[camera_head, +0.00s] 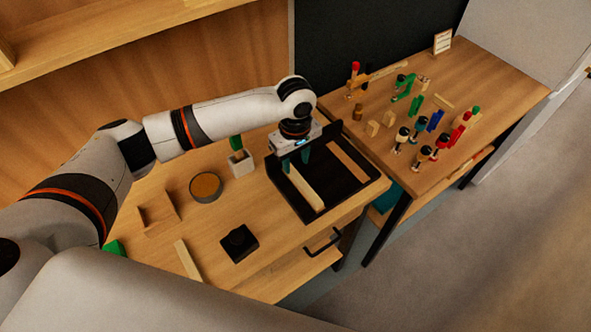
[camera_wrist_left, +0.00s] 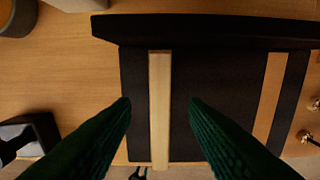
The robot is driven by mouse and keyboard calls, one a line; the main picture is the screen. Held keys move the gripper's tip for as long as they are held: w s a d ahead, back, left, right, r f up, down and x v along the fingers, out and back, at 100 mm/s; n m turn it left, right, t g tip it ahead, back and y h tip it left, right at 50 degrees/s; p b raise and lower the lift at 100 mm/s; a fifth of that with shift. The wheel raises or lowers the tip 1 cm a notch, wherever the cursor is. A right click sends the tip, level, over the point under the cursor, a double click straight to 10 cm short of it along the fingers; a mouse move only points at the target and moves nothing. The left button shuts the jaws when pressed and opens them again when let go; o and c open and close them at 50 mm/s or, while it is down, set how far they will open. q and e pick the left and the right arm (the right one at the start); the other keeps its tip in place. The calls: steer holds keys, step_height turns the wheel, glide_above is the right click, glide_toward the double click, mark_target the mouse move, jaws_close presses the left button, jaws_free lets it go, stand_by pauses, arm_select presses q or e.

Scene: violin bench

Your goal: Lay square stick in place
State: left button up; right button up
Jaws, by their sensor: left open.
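A pale, straight-edged stick (camera_head: 307,188) lies in the black tray (camera_head: 325,210), near its left side. In the left wrist view the stick (camera_wrist_left: 159,105) runs lengthwise across the dark tray floor (camera_wrist_left: 215,85), its near end reaching the tray's near edge. My left gripper (camera_head: 296,162) is above the stick's far part, pointing down. Its green fingers (camera_wrist_left: 160,102) are open, one on each side of the stick, with gaps on both sides. A browner strip of wood (camera_wrist_left: 270,98) lies to the right in the tray, roughly parallel; it also shows in the head view (camera_head: 349,160). My right gripper is not in view.
A second table (camera_head: 480,80) at right holds several clamps and small parts.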

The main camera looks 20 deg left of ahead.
mark_target(296, 175)
arm_select(q)
step_height(296, 175, up, 7)
steer(key=shift+b, duration=0.4)
